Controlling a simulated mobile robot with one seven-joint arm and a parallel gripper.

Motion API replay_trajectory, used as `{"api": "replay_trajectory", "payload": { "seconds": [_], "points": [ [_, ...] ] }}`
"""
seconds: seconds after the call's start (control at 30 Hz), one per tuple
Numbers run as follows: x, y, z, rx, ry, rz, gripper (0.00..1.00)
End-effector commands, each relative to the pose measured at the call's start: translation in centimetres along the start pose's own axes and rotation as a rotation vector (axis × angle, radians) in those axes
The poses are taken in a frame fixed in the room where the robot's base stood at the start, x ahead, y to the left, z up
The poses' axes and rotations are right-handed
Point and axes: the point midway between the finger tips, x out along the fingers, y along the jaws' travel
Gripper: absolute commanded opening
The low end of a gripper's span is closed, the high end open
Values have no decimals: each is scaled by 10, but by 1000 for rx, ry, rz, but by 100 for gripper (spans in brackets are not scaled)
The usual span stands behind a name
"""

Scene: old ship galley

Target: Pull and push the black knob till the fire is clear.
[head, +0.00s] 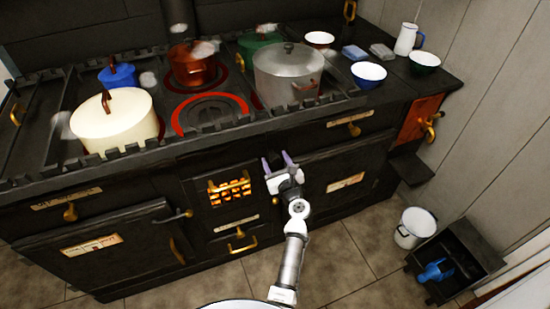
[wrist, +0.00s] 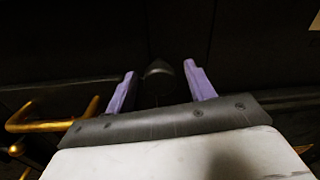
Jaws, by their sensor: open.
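The black knob (wrist: 158,69) shows in the wrist view as a dark rounded shape against the dark stove front. It lies between the two purple fingers of my gripper (wrist: 160,76), with a gap on each side. My gripper is open and holds nothing. In the head view my gripper (head: 277,164) is in front of the stove, just right of the fire grate, and I cannot make out the knob there. The fire (head: 230,192) glows orange and yellow behind the bars of the grate.
The black stove (head: 330,135) carries a cream pot (head: 115,127), a copper pot (head: 192,68) and a grey pot (head: 287,85) on top. A brass handle (wrist: 45,122) is left of my gripper. A white bucket (head: 405,236) stands on the floor at right.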

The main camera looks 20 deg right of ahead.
Motion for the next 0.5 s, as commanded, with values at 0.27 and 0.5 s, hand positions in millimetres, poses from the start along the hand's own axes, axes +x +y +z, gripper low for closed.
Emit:
{"api": "replay_trajectory", "payload": {
  "seconds": [0.27, 0.5],
  "points": [
    [9, 0, 0, 0, 0, 1, 54],
    [9, 0, 0, 1, 0, 1, 41]
  ]
}}
